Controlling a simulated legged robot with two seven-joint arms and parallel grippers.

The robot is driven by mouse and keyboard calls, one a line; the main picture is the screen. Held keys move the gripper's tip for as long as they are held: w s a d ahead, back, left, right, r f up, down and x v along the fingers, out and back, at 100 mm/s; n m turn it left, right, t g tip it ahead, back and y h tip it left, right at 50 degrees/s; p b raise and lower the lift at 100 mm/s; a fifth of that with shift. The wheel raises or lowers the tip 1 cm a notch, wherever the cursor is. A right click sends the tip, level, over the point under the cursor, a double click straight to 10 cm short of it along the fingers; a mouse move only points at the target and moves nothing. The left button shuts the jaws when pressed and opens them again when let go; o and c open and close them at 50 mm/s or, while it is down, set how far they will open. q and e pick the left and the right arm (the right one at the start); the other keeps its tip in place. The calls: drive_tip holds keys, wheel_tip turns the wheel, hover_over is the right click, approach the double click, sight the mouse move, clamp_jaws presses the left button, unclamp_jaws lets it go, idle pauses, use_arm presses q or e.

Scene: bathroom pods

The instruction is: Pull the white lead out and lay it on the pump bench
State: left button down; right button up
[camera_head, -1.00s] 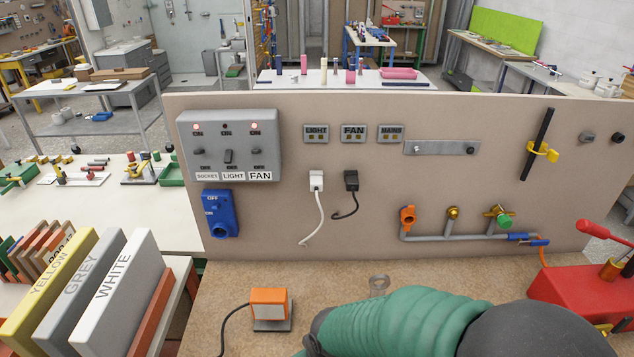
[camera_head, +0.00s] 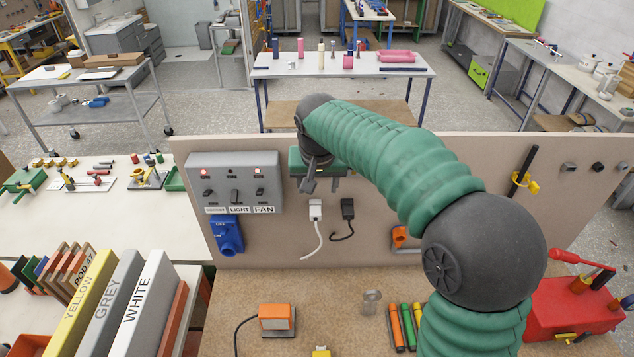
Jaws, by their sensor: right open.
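The white lead (camera_head: 315,212) has its white plug in the upright panel, and its cord hangs down in front of the panel. A black lead (camera_head: 347,210) is plugged in just to its right. My right gripper (camera_head: 321,186) is open and empty, in front of the panel just above the white plug, its fingers pointing down. I cannot tell whether it touches the plug. My green right arm arches over from the right and hides the panel's labels and part of its pipework. The brown pump bench (camera_head: 240,300) lies below the panel. My left gripper is not in view.
A grey switch box (camera_head: 235,160) and a blue switch (camera_head: 227,236) are left of the leads. An orange block (camera_head: 275,318), a clear ring (camera_head: 371,300), coloured sticks (camera_head: 401,326) and a red pump (camera_head: 572,305) occupy the bench. Bare bench lies below the leads.

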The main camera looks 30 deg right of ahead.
drive_tip(key=p, duration=0.2)
approach(315, 212)
drive_tip(key=x, duration=0.3)
drive_tip(key=p+x, duration=0.1)
drive_tip(key=x, duration=0.5)
drive_tip(key=shift+d+p, duration=0.3)
drive_tip(key=shift+a, duration=0.35)
drive_tip(key=shift+c, duration=0.4)
drive_tip(key=shift+a, duration=0.1)
drive_tip(key=shift+c, duration=1.2)
drive_tip(key=c, duration=0.5)
drive_tip(key=shift+d, duration=0.25)
clamp_jaws()
drive_tip(key=shift+o, duration=1)
unclamp_jaws()
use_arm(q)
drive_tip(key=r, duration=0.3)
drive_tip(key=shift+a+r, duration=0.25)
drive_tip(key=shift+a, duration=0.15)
use_arm(e)
drive_tip(key=shift+a, duration=0.1)
clamp_jaws()
